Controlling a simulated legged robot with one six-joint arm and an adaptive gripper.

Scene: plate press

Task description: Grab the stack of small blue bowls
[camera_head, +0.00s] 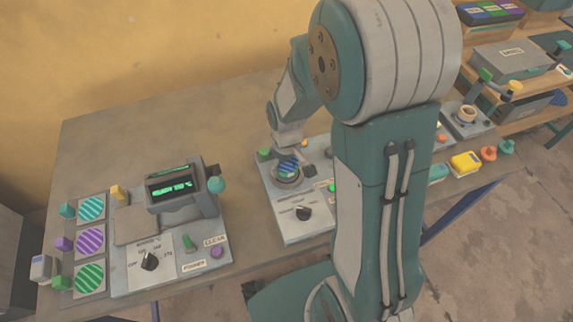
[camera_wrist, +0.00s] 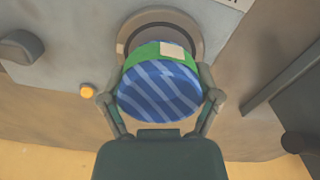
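The stack of small blue bowls (camera_wrist: 160,92) fills the middle of the wrist view, blue with pale diagonal stripes; it also shows in the head view (camera_head: 288,165). A green band with a pale label shows along its far side; how many bowls there are cannot be told. My gripper (camera_wrist: 160,88) has one finger on each side of the stack, and both appear to press against it. In the head view my gripper comes down over the stack from above. The stack overlaps a round ring seat (camera_wrist: 161,29); whether it touches the seat is hidden.
The seat belongs to a grey station with a black knob (camera_head: 303,213) and an orange button (camera_wrist: 87,90). Shelves with boxes (camera_head: 508,58) are at right. The table behind is clear.

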